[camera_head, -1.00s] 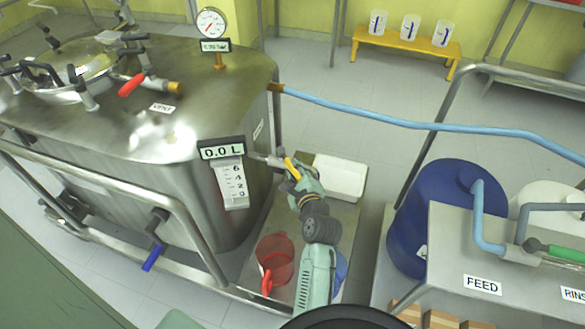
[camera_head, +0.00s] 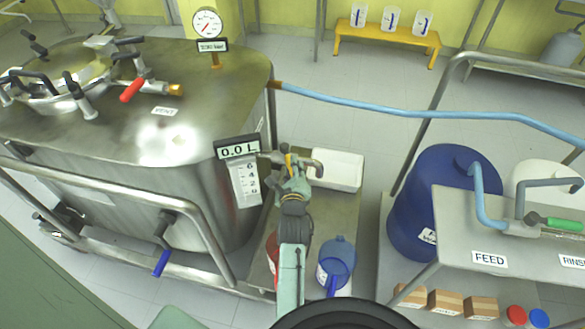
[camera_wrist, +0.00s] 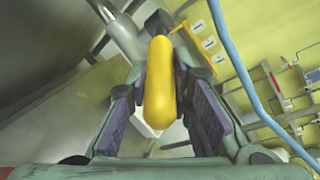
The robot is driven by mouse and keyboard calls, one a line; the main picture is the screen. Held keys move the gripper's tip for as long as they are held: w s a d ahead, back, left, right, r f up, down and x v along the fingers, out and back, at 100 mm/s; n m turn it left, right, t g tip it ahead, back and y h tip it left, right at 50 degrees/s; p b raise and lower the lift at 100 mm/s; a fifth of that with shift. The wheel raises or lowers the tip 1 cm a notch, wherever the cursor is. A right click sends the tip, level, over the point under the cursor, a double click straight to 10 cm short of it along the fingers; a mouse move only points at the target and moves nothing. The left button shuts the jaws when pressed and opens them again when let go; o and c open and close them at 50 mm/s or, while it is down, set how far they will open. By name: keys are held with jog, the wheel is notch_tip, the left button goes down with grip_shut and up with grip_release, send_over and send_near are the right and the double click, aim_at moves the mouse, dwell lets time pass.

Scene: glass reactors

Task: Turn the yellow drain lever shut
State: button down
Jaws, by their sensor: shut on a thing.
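The yellow drain lever (camera_wrist: 160,85) stands between the two fingers of my gripper (camera_wrist: 162,112) in the wrist view, its rounded end toward the camera. My gripper (camera_head: 290,172) is shut on it. In the head view only a small yellow part of the lever (camera_head: 287,158) shows above the gripper, at the drain pipe on the right side of the steel tank (camera_head: 180,150). A grey curved spout (camera_head: 318,165) shows just right of the gripper. The fingers hide most of the valve.
A white tray (camera_head: 345,171) lies behind the spout. A blue jug (camera_head: 336,262) and a mostly hidden red jug (camera_head: 272,250) stand beside my arm. A blue hose (camera_head: 400,120) crosses behind. The tank's rail (camera_head: 205,240) is at left.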

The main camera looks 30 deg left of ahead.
jog(key=shift+d, duration=0.1)
jog(key=c, duration=1.7)
grip_release()
jog(key=shift+r, duration=0.1)
notch_tip(320, 180, up, 10)
jog(key=shift+f, duration=0.1)
jog(key=shift+c, duration=0.4)
